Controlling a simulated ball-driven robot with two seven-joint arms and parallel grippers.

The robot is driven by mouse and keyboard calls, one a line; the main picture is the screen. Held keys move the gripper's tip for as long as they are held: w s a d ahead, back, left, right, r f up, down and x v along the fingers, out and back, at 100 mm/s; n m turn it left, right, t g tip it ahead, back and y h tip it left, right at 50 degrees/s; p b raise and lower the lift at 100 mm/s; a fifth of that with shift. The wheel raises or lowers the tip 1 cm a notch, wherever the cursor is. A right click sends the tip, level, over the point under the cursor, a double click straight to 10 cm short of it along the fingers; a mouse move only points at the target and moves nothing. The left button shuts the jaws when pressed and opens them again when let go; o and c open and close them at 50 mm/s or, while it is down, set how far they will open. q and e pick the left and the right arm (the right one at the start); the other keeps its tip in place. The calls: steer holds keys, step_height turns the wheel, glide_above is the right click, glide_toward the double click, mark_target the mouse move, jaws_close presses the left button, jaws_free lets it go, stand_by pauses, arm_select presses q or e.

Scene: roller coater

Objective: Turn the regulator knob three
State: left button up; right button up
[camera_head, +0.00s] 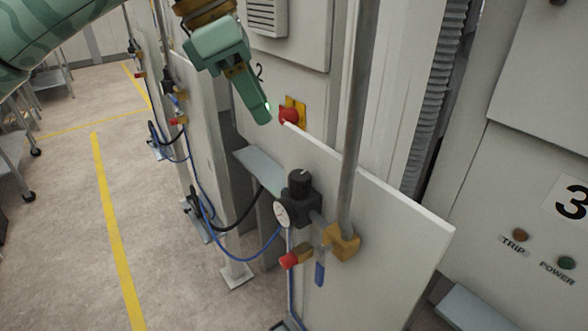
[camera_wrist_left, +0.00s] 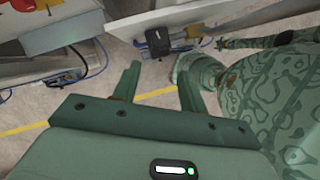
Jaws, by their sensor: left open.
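The nearest regulator has an upright black knob (camera_head: 300,182) with a round white gauge (camera_head: 283,213) at its side. It is mounted by the edge of a pale panel, below the middle of the head view. No number shows on the regulator itself. My left gripper (camera_head: 262,112) hangs above and to the left of the knob, apart from it. In the left wrist view my left gripper (camera_wrist_left: 157,85) has its two fingers spread, with nothing between them. A dark block (camera_wrist_left: 157,42) lies beyond the fingers there; I cannot tell whether it is the knob. My right gripper is not in view.
A pale panel (camera_head: 375,220) and a vertical pipe (camera_head: 356,110) stand close to the regulator. A red-handled valve (camera_head: 291,260) and blue hose (camera_head: 245,260) are below. A red button (camera_head: 290,116) is behind the gripper. The number 3 plate (camera_head: 571,200) is at right.

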mark_target(297, 175)
arm_select(q)
steer(key=b+x, duration=0.1)
steer(key=x, duration=1.3)
steer(key=shift+d+f, duration=0.1)
steer(key=shift+c, duration=0.3)
steer(key=c, duration=0.6)
